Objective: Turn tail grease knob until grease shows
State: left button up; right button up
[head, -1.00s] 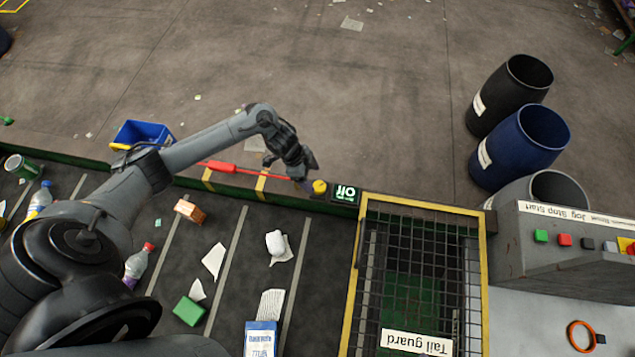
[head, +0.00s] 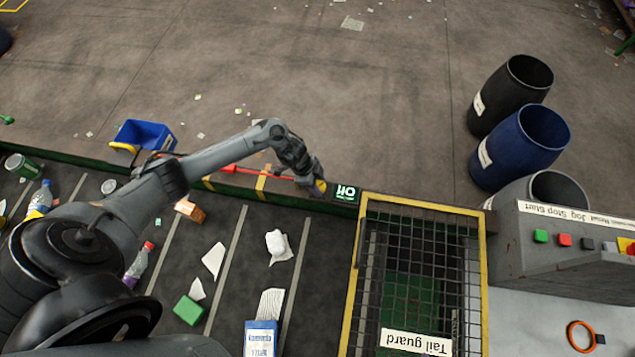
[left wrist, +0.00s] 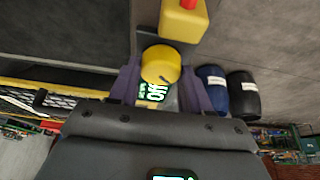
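The yellow round knob (left wrist: 160,64) with a dark mark on its face shows in the left wrist view. In the head view only a bit of the yellow knob (head: 321,186) shows beside my gripper. My left gripper (head: 317,187) is at the knob, on the belt's far edge. In the left wrist view its two purple-grey fingers (left wrist: 161,75) stand apart, one on each side of the knob, and look open; contact is not clear. A lit green-and-white label (head: 345,193) sits just right of the knob. I see no grease. My right gripper is not in view.
A yellow-framed mesh tail guard (head: 362,270) stands right of the knob. A yellow box with a red button (left wrist: 183,22) is close to the knob. A red bar (head: 232,170) runs along the belt edge. Litter lies on the belt; several drums (head: 525,145) stand at right.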

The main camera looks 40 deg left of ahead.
pick_arm(q)
jog(key=c, duration=0.5)
jog(key=m+b, duration=0.1)
jog(key=m, duration=0.1)
jog(key=m+g+b, duration=0.1)
jog(key=b, duration=0.1)
jog(key=shift+w+f+m, duration=0.15)
jog(key=shift+w+m, duration=0.05)
jog(key=shift+m, duration=0.2)
jog(key=shift+m+g+b, duration=0.6)
jog(key=shift+m+b, duration=0.6)
jog(key=shift+m+h+b, duration=0.3)
jog(key=o, duration=1.1)
jog(key=shift+c, duration=0.2)
